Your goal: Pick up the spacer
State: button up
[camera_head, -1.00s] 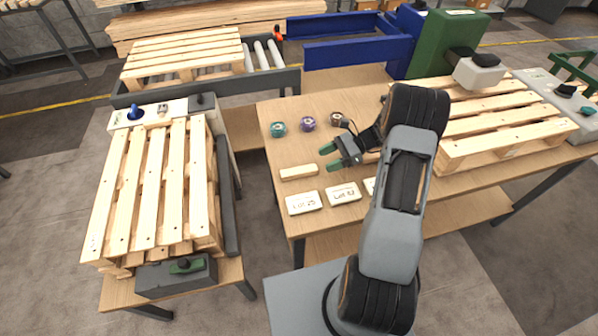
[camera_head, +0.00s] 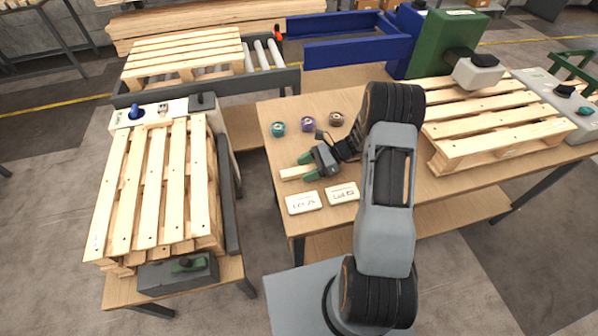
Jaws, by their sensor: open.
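The spacer looks to be the small pale wooden block (camera_head: 291,173) lying flat near the left edge of the middle table. My gripper (camera_head: 304,166) is open with green-tipped fingers, at the right end of the block. One finger shows beyond the block and the other on its near side. The right end of the block is hidden by the gripper, and I cannot tell whether the fingers touch it.
Teal (camera_head: 278,129), purple (camera_head: 307,124) and brown (camera_head: 336,119) rolls stand behind my gripper. White lettered plates (camera_head: 303,202) lie in front. A wooden pallet (camera_head: 490,120) is at the right, another (camera_head: 150,190) on the left stand.

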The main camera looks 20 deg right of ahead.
jog(key=shift+c, duration=0.3)
jog(key=c, duration=0.9)
jog(key=shift+r, duration=0.15)
jog(key=shift+c, duration=0.2)
